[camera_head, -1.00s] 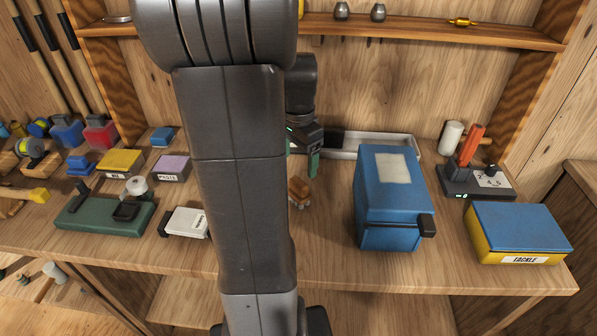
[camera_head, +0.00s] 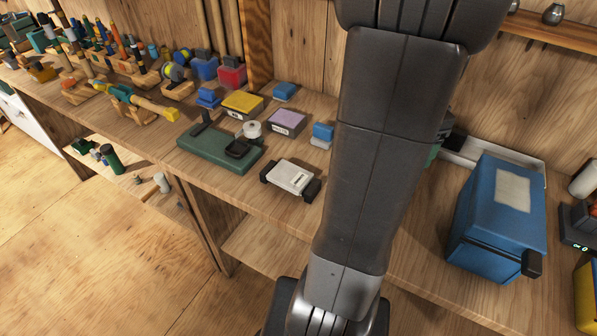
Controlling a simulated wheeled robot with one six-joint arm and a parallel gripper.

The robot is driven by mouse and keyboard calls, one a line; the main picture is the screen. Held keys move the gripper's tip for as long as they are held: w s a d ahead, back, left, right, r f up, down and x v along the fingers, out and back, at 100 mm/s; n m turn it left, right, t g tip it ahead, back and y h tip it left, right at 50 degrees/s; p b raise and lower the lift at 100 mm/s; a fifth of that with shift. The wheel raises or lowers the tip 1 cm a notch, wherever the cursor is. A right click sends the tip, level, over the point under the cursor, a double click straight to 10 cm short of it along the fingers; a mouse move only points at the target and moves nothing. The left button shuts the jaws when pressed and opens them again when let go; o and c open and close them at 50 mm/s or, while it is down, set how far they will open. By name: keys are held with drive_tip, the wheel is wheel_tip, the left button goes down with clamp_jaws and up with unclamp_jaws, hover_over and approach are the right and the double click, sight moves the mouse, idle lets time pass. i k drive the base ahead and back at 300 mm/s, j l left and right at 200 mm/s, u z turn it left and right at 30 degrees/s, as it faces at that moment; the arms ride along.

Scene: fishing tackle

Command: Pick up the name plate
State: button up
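I cannot pick out a separate name plate for certain. A pale blank label (camera_head: 513,189) lies on top of the blue box (camera_head: 485,225) at the right. A small white printed block with black ends (camera_head: 292,177) lies on the bench left of my arm. My gripper (camera_head: 434,154) is mostly hidden behind my own arm. Only a dark part and a bit of green show at the arm's right edge, near the grey tray. Its fingertips and anything between them are hidden.
A green tool base (camera_head: 215,147), a yellow-topped box (camera_head: 242,105) and a purple-topped box (camera_head: 287,121) crowd the bench left of my arm. A grey tray (camera_head: 475,150) sits behind the blue box. Bare bench (camera_head: 422,262) shows between my arm and the blue box.

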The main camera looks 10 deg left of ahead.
sight(292, 178)
drive_tip(key=j+u, duration=0.35)
drive_tip(key=k+j+u, duration=0.1)
drive_tip(key=u, duration=0.3)
drive_tip(key=j+u, duration=0.35)
